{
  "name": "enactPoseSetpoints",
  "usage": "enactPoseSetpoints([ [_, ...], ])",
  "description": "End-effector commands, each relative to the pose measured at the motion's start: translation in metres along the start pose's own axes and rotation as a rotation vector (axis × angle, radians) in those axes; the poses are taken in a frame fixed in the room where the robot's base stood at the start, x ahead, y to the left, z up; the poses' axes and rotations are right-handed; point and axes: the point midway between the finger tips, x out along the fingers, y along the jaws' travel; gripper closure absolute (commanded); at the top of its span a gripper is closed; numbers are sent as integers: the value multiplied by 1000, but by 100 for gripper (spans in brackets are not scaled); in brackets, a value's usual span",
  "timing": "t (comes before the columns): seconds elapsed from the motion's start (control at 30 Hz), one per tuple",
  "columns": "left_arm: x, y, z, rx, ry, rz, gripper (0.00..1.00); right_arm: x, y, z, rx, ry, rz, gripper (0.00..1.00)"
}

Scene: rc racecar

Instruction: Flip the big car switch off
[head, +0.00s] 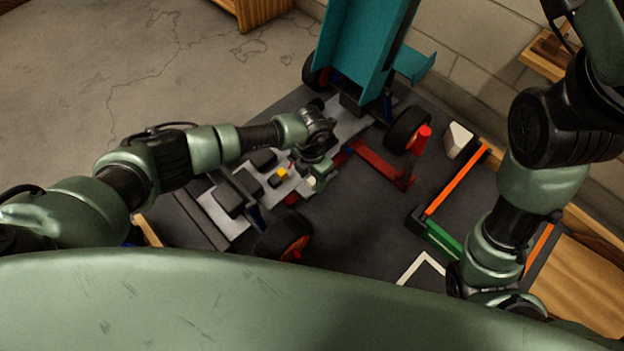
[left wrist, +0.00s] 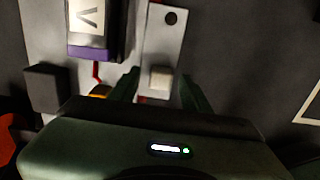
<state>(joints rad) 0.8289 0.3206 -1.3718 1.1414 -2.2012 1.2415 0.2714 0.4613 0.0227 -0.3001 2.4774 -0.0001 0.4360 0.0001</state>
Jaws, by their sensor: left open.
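The big car shows in the head view as a grey chassis (head: 226,207) with black wheels and a raised teal body (head: 362,45). My left gripper (head: 318,178) is over the middle of the chassis, pointing down.
The car stands on a dark mat (head: 352,232). A red part (head: 382,165), a white block (head: 458,140) and an orange and green frame (head: 455,182) lie to the right. In the left wrist view a box with a purple edge (left wrist: 95,50) stands left of the fingers.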

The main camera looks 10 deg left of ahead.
Motion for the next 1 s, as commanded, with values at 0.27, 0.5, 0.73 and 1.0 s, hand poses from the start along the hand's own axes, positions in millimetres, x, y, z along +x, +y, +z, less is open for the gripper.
enactPoseSetpoints([
  [0.27, 0, 0, 0, 0, -1, -1, 67, 1, 0, 0, 0, 1, 0, 64],
  [0.5, 0, 0, 0, 0, -1, -1, 100, 0, 0, 0, 0, 0, 0, 64],
  [0.73, 0, 0, 0, 0, -1, -1, 100, 0, 0, 0, 0, 0, 0, 64],
  [1.0, 0, 0, 0, 0, -1, -1, 100, 0, 0, 0, 0, 0, 0, 64],
])
